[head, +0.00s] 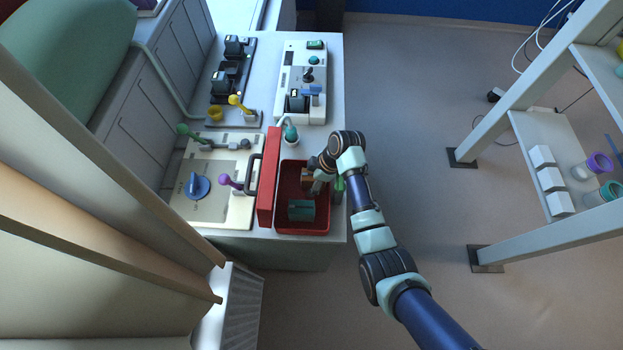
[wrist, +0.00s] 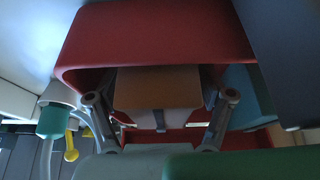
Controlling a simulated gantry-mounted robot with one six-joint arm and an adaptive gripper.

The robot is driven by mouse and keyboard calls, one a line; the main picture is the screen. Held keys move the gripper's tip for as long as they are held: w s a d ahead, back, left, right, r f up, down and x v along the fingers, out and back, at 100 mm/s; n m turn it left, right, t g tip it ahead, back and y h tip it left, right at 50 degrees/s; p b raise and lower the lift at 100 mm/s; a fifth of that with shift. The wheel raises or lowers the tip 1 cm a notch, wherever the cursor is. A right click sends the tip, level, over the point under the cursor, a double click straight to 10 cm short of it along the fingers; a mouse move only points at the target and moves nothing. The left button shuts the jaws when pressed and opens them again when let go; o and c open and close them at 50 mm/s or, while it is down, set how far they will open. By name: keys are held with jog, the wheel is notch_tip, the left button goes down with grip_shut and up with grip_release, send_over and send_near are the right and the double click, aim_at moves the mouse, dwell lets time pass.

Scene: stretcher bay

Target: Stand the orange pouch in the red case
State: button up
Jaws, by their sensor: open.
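The red case (head: 303,231) stands open at the front right of the white counter, its lid (head: 268,180) raised on the left side. The orange pouch (head: 307,175) is inside the case at its far part, partly hidden by my gripper (head: 318,182). In the wrist view the orange pouch (wrist: 158,88) lies between the two spread fingers of my gripper (wrist: 160,98), with gaps visible beside it. The gripper is open. The red case (wrist: 150,40) rises behind the pouch. The pouch's lower end is hard to make out.
A teal box (head: 302,210) sits in the near part of the case. A teal-topped nozzle (head: 290,134) stands just behind it. A panel with a blue knob (head: 197,186) and purple-tipped lever (head: 228,181) lies left of the lid. A shelf rack (head: 545,150) stands right, across clear floor.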

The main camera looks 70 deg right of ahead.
jog(key=p+v, duration=0.1)
jog(key=v, duration=1.1)
jog(key=shift+d, duration=0.1)
